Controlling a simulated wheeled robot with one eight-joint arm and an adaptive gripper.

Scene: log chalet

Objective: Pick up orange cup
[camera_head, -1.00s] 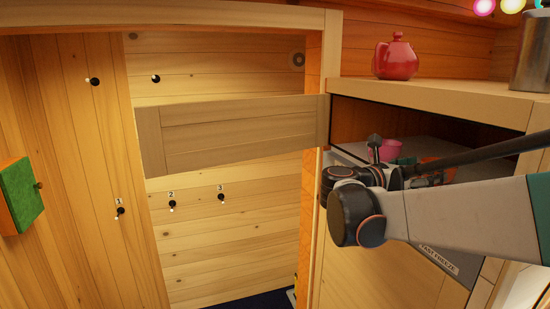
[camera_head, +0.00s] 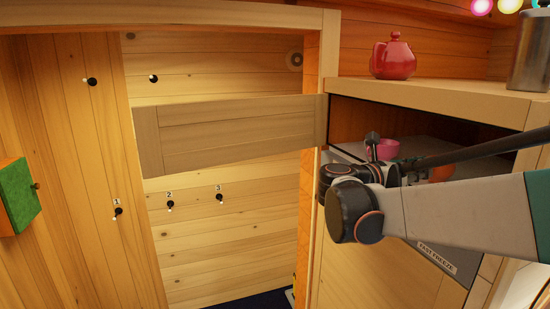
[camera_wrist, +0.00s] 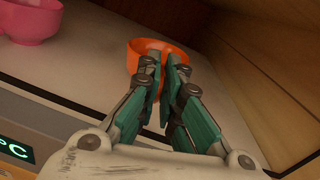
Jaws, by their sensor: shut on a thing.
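The orange cup (camera_wrist: 143,46) is in the upper middle of the wrist view, upright on a pale shelf. My gripper (camera_wrist: 165,62) reaches to its near side, with the two teal and grey fingers close together at its rim, shut on it. The fingers hide part of the cup's near wall. In the head view a bit of the orange cup (camera_head: 441,173) shows behind my arm inside the open compartment. My fingertips are mostly hidden there.
A pink cup (camera_wrist: 32,20) stands left of the orange cup; it also shows in the head view (camera_head: 386,149). A wooden wall (camera_wrist: 268,60) is close on the right. The flap door (camera_head: 235,135) is open to the left. A red teapot (camera_head: 393,57) stands on top.

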